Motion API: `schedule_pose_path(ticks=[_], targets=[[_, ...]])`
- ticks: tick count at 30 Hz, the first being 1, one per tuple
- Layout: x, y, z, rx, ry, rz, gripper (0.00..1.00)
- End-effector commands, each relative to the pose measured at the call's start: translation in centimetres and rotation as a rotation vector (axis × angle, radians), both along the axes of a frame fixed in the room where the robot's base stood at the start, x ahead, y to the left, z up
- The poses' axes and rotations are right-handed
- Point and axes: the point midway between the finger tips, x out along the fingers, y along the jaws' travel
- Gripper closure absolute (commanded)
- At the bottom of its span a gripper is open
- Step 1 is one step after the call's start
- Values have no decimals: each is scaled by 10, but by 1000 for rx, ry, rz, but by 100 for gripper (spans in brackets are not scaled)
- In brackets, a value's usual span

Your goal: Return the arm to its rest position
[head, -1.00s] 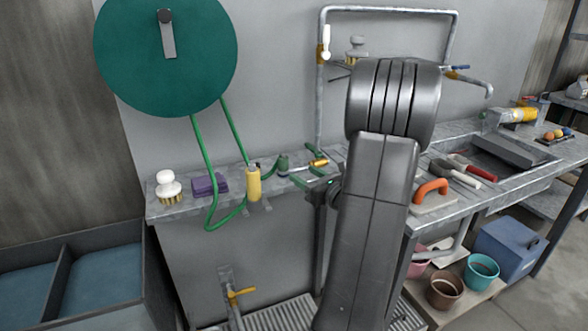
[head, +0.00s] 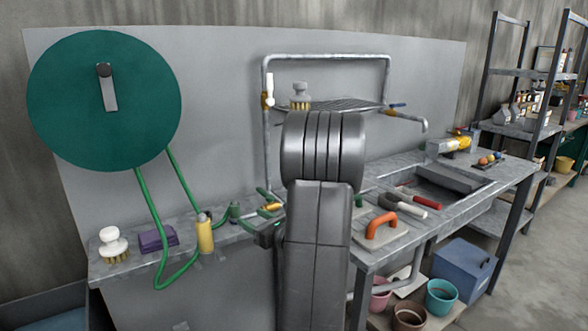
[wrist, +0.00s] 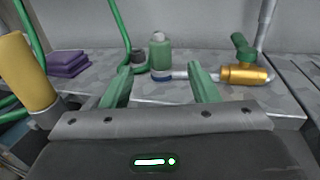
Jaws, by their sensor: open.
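My gripper (wrist: 160,82) has two green fingers spread wide apart in the wrist view. Nothing is held between them. Beyond the gap, a green bottle-like piece (wrist: 160,56) with a grey top stands on the grey bench, apart from the fingers. A brass fitting with a green handle (wrist: 244,74) lies right of the right finger. In the head view my arm rises in front of the bench. It hides part of the worktop, and only a little of my gripper (head: 268,232) shows at its left side.
A yellow cylinder (head: 205,235), purple sponges (head: 158,238) and a white brush (head: 112,244) sit left on the bench. A green hose (head: 165,275) hangs from the wall reel (head: 75,90). An orange-handled float (head: 381,228) and trowels lie right. A pipe frame (head: 328,58) stands behind.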

Motion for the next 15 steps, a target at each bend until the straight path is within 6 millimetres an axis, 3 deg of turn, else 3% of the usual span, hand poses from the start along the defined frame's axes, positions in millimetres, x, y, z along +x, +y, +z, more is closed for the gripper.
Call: schedule_pose_path(ticks=[9,15], targets=[[42,49,0,-1,-1,3,45],[60,71,0,-1,0,2,45]])
